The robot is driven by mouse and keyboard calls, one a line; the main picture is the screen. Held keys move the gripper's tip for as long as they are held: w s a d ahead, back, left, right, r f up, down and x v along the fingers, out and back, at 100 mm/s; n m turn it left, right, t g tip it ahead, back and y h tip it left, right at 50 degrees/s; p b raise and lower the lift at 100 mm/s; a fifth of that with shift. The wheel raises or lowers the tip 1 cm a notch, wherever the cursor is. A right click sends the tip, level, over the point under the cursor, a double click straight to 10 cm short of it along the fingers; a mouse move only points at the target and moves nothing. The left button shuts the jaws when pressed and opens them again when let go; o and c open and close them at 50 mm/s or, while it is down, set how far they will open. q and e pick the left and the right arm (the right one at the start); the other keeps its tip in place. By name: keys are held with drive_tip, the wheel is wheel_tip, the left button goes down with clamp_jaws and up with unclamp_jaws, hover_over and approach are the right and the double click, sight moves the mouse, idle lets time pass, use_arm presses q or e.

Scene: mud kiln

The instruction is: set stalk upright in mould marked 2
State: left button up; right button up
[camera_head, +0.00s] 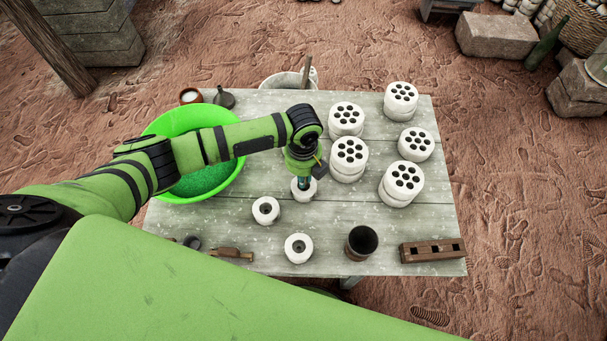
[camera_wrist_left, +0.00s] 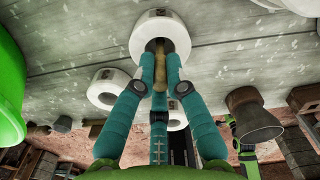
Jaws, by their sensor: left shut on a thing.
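My left gripper (camera_head: 303,184) points down over a small white round mould (camera_head: 303,194) near the middle of the table. In the left wrist view, the teal fingers of the gripper (camera_wrist_left: 162,50) are shut on a tan stalk (camera_wrist_left: 173,72). The stalk lies along the fingers, and its far end is at the dark centre hole of the white mould (camera_wrist_left: 160,20). How deep it sits is hidden. Two more white moulds stand nearby, one to the left (camera_head: 266,210) and one nearer me (camera_head: 299,248). I cannot read any number on the moulds. My right gripper is not visible.
A green basin (camera_head: 236,178) stands at the left. Stacks of white pierced discs (camera_head: 348,158) fill the right side. A dark cup (camera_head: 361,243) and a brown block with holes (camera_head: 433,250) stand at the front right. A wooden-handled tool (camera_head: 231,254) lies front left.

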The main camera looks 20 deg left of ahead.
use_arm(q)
drive_tip(key=shift+f, duration=0.3)
drive_tip(key=o, duration=0.8)
drive_tip(key=shift+c, duration=0.2)
drive_tip(key=shift+o, duration=0.8)
drive_tip(key=shift+r, duration=0.15)
drive_tip(key=shift+r+p, duration=3.45)
drive_tip(key=shift+p, duration=0.05)
drive_tip(key=shift+f, duration=0.1)
